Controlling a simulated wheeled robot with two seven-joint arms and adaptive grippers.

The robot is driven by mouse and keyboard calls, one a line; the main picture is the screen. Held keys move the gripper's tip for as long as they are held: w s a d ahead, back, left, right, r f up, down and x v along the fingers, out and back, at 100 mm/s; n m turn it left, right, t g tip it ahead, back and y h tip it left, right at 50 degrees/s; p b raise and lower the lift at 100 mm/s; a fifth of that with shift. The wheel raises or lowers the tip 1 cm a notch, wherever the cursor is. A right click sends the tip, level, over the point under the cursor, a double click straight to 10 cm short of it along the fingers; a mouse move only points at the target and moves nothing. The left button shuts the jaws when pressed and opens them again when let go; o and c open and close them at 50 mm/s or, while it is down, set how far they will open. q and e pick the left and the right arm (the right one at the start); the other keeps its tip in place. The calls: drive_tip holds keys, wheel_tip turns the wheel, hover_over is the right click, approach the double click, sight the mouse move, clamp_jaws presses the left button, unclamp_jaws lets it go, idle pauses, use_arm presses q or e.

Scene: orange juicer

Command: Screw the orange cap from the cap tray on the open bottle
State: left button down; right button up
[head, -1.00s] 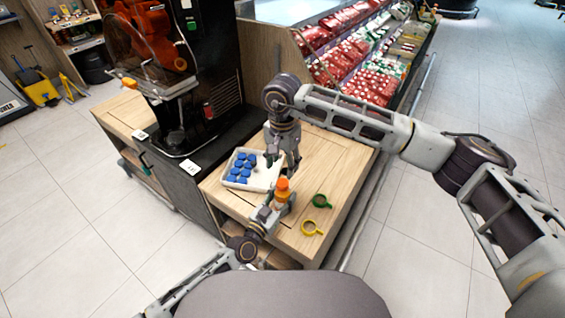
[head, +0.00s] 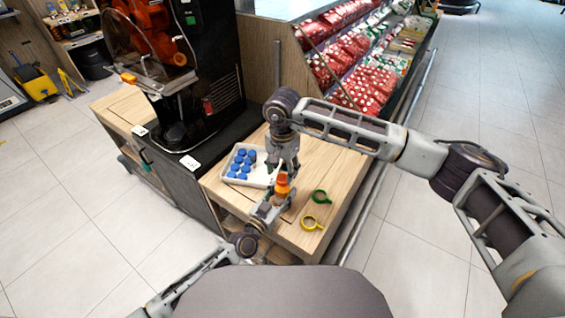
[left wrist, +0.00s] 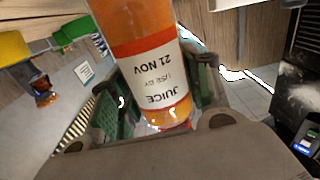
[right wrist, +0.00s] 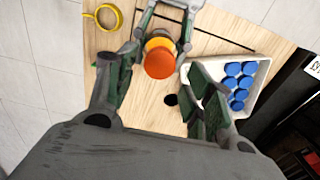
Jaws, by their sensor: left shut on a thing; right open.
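My left gripper (head: 266,212) is shut on the juice bottle (left wrist: 145,55) and holds it upright over the table's near part. The label shows upside down in the left wrist view. The orange cap (right wrist: 159,62) sits on top of the bottle; how tightly it is seated I cannot tell. It also shows in the head view (head: 282,179). My right gripper (right wrist: 160,84) is open and points down above the bottle, its fingers apart on either side of the cap in its wrist view and not closed on it. The white cap tray (head: 262,181) holds several blue caps (right wrist: 236,84).
A green ring (head: 319,196) and a yellow ring (head: 311,223) lie on the wooden table (head: 335,165) right of the bottle. The black juicer (head: 205,75) stands to the left. Shelves of red goods (head: 350,70) are behind. The table's right part is mostly clear.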

sight(283, 178)
drive_tip(key=shift+f, duration=1.6)
drive_tip(key=c, duration=1.1)
